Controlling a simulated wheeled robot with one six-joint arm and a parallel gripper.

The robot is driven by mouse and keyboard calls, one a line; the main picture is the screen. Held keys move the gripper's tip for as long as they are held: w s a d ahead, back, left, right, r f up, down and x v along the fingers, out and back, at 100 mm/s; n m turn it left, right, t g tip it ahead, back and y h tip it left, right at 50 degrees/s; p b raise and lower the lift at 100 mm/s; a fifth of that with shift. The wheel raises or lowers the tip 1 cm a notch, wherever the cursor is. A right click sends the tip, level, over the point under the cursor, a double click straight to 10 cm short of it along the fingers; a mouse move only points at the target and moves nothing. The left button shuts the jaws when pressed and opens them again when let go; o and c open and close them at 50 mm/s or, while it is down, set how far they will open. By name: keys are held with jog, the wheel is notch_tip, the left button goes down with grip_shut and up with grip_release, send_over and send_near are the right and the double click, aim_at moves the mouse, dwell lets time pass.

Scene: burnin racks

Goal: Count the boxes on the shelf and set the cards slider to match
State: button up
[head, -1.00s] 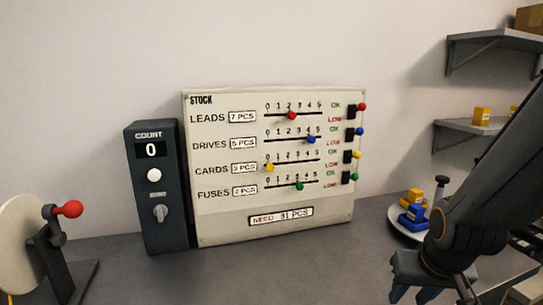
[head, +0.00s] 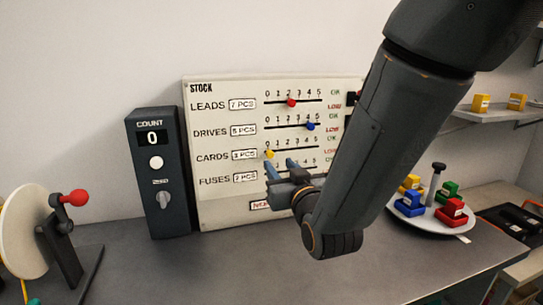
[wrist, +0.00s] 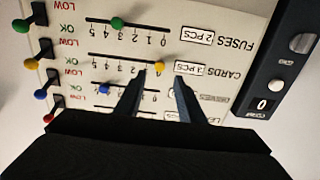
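The STOCK board (head: 215,210) stands upright on the counter. Its yellow cards slider knob (head: 269,154) is at 0 on the CARDS row, beside a "3 PCS" label. In the upside-down wrist view the yellow knob (wrist: 159,65) lies between and just beyond my fingertips. My gripper (head: 281,164) is open in front of the board, just below the knob, its two fingers apart and empty. Contact with the knob cannot be told. On the shelf (head: 497,116) at right, two yellow boxes show, one left (head: 480,103) and one right (head: 517,101).
The red leads knob (head: 291,102) and blue drives knob (head: 310,126) sit above. The green fuses knob (wrist: 117,23) shows in the wrist view. A COUNT box (head: 160,200) reads 0. A round tray (head: 430,222) with coloured blocks stands right. My arm hides the board's right side.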

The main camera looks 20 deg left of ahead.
aim_at(271, 155)
jog(key=p+x, duration=0.2)
jog(key=x, duration=0.5)
jog(key=shift+w+a, duration=0.1)
jog(key=shift+w, duration=0.15)
jog(key=shift+c, duration=0.5)
grip_shut()
